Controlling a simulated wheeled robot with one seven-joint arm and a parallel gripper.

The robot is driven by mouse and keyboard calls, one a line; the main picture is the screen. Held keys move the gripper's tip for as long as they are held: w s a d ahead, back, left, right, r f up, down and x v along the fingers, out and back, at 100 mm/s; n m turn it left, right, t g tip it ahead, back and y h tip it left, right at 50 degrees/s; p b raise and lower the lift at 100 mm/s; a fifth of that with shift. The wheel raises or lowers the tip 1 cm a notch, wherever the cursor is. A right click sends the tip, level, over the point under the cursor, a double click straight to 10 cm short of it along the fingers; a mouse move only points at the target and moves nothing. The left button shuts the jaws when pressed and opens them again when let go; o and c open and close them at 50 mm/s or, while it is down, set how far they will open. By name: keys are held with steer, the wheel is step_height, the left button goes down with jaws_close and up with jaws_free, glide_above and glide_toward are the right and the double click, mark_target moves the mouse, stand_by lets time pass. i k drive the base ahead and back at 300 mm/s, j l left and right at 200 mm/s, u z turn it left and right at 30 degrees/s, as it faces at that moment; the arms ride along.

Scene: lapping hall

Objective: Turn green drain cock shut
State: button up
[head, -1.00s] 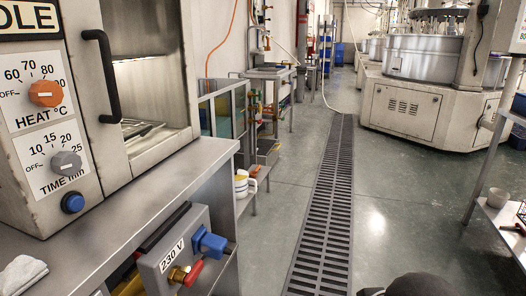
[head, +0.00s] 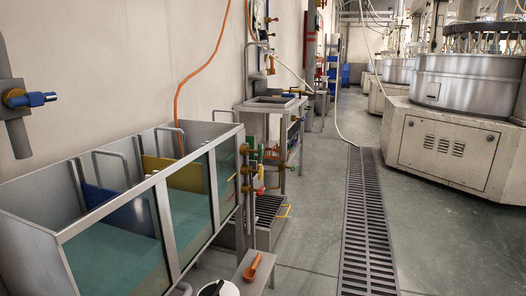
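A small green handle (head: 261,152) shows beside the brass cocks on the upright pipe at the right end of the tank. It looks upright, but it is too small to tell whether the cock is open or shut. Brass fittings (head: 246,170) sit below it on the same pipe, and a small red handle (head: 261,190) is lower down.
A long glass-fronted tank (head: 155,180) with blue and yellow panels fills the left. A blue-handled valve (head: 30,99) is on a grey pipe at far left. A low stand (head: 243,272) holds an orange scoop (head: 252,267). The floor around the drain grating (head: 368,225) is clear.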

mark_target(261, 151)
steer(key=i+u, duration=0.2)
steer(key=i, duration=0.2)
steer(key=i+l+u, duration=0.2)
steer(key=i, duration=0.25)
